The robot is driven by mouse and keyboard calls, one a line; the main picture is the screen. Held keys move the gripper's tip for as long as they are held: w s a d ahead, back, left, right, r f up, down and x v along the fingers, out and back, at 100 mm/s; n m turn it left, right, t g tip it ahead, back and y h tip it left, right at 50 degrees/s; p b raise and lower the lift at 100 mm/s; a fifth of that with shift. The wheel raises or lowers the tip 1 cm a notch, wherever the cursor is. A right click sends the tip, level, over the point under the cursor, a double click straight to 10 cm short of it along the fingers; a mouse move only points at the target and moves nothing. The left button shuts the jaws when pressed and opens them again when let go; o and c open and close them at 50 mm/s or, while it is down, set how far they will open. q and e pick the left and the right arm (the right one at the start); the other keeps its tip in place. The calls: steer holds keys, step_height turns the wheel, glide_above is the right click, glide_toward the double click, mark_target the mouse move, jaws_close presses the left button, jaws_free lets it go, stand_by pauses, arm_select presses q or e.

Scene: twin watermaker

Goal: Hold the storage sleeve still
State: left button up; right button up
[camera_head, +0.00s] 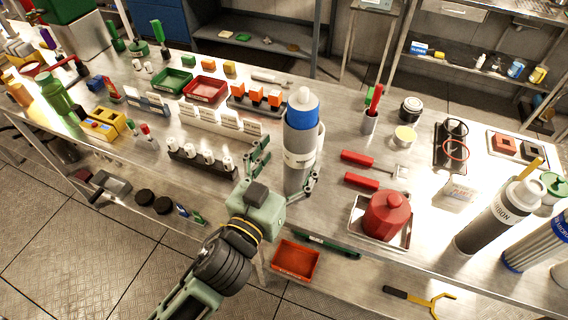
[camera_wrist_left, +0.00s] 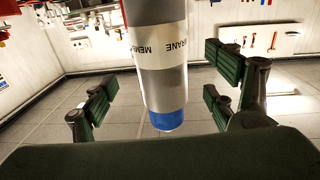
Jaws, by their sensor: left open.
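The storage sleeve (camera_head: 298,170) is an upright grey cylinder with a white label band, standing near the front edge of the bench. A blue section with a white top (camera_head: 303,110) shows at its upper end. My left gripper (camera_head: 287,168) is open, with its fingers on either side of the sleeve. In the left wrist view the sleeve (camera_wrist_left: 165,85) appears upside down, with lettering reading MEMBRANE and a blue end, between the spread fingers of the gripper (camera_wrist_left: 160,97). Gaps show on both sides there. My right gripper is in neither view.
A row of white-topped parts on a dark rack (camera_head: 203,160) stands left of the sleeve. Red-handled tools (camera_head: 362,181) and a red jug (camera_head: 386,216) on a tray lie to the right. A dark labelled cylinder (camera_head: 490,225) stands further right. A red tray (camera_head: 295,261) is below in front.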

arm_select(q)
steer(key=p+x, duration=0.1)
steer(key=x, duration=0.5)
steer(key=shift+w, duration=0.3)
steer(key=shift+c, duration=0.5)
steer(key=c, duration=1.5)
steer(key=o, duration=1.4)
steer(key=shift+c, duration=0.5)
steer(key=c, duration=1.3)
